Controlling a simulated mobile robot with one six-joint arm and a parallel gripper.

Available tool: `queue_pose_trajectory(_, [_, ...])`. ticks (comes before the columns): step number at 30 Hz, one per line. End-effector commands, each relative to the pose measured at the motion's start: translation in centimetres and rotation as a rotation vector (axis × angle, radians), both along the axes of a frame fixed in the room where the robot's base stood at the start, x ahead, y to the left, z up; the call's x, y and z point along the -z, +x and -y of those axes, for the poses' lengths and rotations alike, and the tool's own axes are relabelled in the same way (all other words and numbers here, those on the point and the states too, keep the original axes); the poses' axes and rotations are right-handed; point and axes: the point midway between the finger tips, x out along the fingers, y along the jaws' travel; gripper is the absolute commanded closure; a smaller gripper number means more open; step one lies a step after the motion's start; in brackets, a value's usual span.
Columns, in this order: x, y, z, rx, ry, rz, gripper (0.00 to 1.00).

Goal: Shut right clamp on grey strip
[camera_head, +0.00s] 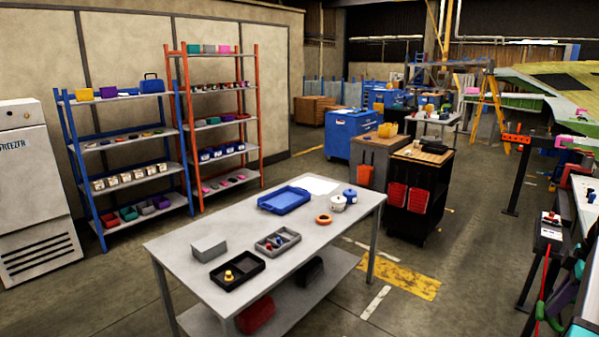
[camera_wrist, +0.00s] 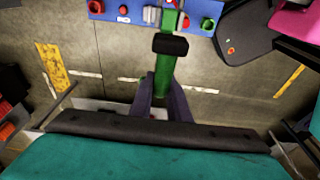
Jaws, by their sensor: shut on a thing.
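In the wrist view, my gripper (camera_wrist: 163,86) points away from the camera, its two purple-grey fingers on either side of a green bar (camera_wrist: 163,69). It is shut on this bar, which looks like part of a clamp. A black block (camera_wrist: 170,44) crosses the bar beyond the fingertips. The bar runs up to a blue panel (camera_wrist: 110,11) with red knobs. I cannot pick out the grey strip for certain, nor tell whether the clamp's jaws touch it. In the head view, green and purple parts are crowded at the lower right edge, partly cut off.
A dark rounded case (camera_wrist: 238,38) and a pink object (camera_wrist: 297,18) lie right of the bar in the wrist view. In the head view, a grey table (camera_head: 180,248) with trays stands in the middle, shelves behind it. Open floor lies between table and right-hand benches.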

Motion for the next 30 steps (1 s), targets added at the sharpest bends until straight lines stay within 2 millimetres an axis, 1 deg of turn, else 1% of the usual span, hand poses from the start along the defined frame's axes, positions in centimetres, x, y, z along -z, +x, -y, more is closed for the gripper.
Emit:
queue_pose_trajectory(16, [-1.5, -0.8, 1.0, 0.001, -0.001, -0.001, 0.97])
queue_pose_trajectory(30, [-1.6, -1.0, 1.1, 0.001, 0.0, -0.002, 0.97])
